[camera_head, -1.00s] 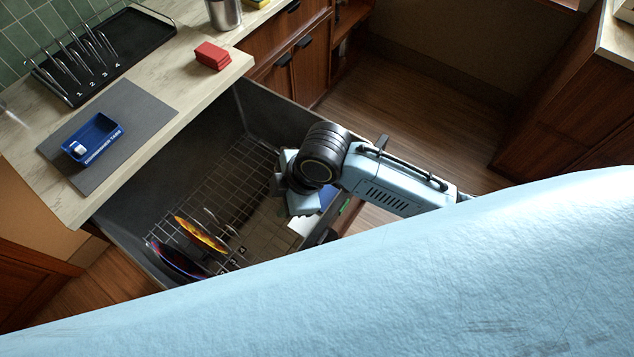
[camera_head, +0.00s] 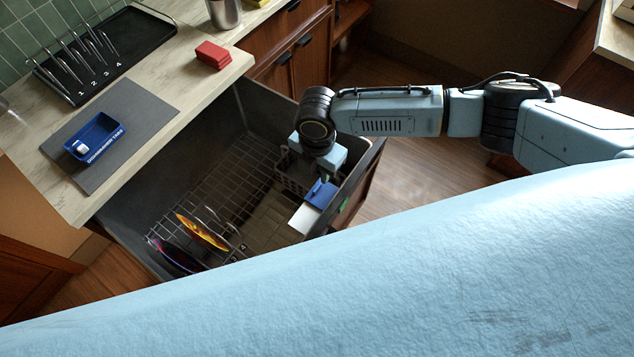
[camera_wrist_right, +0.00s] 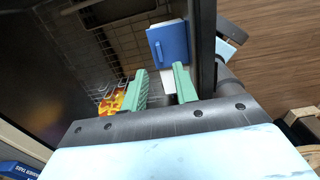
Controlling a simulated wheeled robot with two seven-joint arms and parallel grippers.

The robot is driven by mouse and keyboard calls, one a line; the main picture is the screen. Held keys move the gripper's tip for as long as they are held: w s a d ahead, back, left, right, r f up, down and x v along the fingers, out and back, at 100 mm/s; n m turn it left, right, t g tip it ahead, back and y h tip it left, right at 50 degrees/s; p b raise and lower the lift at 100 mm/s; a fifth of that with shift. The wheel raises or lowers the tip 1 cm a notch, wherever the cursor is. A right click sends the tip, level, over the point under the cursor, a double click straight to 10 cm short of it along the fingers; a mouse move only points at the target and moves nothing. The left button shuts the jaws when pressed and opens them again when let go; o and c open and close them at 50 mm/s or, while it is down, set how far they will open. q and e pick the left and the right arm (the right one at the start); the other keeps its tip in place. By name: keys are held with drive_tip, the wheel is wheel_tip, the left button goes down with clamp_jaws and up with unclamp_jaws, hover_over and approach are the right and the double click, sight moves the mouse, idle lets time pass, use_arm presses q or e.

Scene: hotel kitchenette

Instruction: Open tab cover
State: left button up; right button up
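The blue tab cover (camera_head: 321,194) sits at the right side of the pulled-out dishwasher drawer, beside a white panel (camera_head: 304,218). In the right wrist view the cover (camera_wrist_right: 169,43) has a small raised handle, and white shows below it. My right gripper (camera_wrist_right: 160,69) has two green fingers spread apart with nothing between them. The fingertips appear just short of the cover in that view, and I see no contact. In the head view my right wrist (camera_head: 318,135) hangs over the drawer beyond the cover and hides the fingers. My left gripper is not in view.
The dark drawer holds a wire rack (camera_head: 215,185) with colourful plates (camera_head: 203,231) and a dark basket (camera_head: 292,172). A blue dishwasher-tabs tray (camera_head: 108,128) with a white item stands on a grey mat (camera_head: 148,105). Red blocks (camera_head: 212,55) lie on the counter.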

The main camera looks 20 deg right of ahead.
sight(317, 187)
wheel_tip(317, 187, down, 7)
drive_tip(key=shift+f, duration=0.15)
clamp_jaws()
idle(0.5)
